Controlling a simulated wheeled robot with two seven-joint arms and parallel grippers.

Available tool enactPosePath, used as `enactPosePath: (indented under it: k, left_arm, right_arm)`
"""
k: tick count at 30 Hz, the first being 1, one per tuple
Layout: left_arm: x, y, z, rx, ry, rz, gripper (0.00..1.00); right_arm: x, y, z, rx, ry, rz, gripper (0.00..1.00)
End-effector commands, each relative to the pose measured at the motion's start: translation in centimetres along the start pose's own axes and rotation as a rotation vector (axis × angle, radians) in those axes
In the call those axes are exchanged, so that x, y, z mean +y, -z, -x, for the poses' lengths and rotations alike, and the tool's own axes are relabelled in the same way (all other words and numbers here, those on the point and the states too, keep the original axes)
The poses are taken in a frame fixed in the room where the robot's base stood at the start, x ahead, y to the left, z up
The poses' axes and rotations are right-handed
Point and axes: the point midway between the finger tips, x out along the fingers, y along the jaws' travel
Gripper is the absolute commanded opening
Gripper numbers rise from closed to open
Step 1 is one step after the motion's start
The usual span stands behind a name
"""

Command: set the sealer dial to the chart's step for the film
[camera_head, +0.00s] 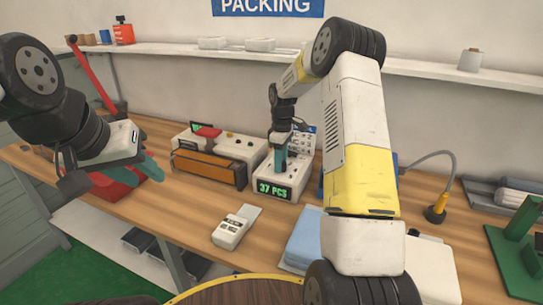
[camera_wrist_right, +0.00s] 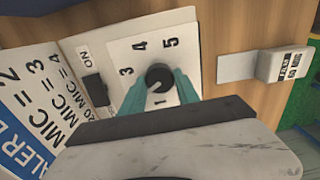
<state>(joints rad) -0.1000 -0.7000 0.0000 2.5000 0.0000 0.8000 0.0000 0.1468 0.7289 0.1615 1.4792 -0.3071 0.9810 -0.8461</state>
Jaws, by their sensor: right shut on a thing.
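The black dial knob (camera_wrist_right: 160,77) sits on a white plate printed with 1, 3, 4 and 5; the spot between 1 and 3 is covered by a finger. A light mark on the knob points down-left, towards that covered spot. My right gripper (camera_wrist_right: 155,88) is shut on the knob; in the head view it (camera_head: 281,158) is at the box behind the green display. The chart (camera_wrist_right: 35,95) beside it shows "MIC = 2", "MIC = 3" and "20 MIC = 4", partly cut off. My left gripper (camera_head: 146,168) is open and empty at the left.
An ON label and dark switch (camera_wrist_right: 94,90) are left of the dial. A sealer with an orange front (camera_head: 208,167) stands left of the "37 PCS" display (camera_head: 272,189). A red tray (camera_head: 115,188) is at left.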

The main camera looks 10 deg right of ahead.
Motion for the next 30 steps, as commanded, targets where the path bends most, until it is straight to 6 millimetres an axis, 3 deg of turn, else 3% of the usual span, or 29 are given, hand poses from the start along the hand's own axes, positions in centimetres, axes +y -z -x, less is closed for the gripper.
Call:
enactPosePath:
  k: [17, 18, 20, 30]
  left_arm:
    - [0.0, 0.0, 0.0, 0.0, 0.0, 0.0, 0.36]
    - [0.0, 0.0, 0.0, 0.0, 0.0, 0.0, 0.36]
    - [0.0, 0.0, 0.0, 0.0, 0.0, 0.0, 0.36]
    - [0.0, 0.0, 0.0, 0.0, 0.0, 0.0, 0.36]
  right_arm:
    - [0.13, 0.03, 0.16, 0.001, -0.004, 0.029, 0.0]
    - [0.13, 0.02, 0.16, 0.001, -0.004, 0.029, 0.45]
    - [0.11, 0.02, 0.13, 0.001, -0.004, 0.029, 0.57]
    - [0.05, 0.01, 0.18, 0.0, -0.002, 0.029, 0.59]
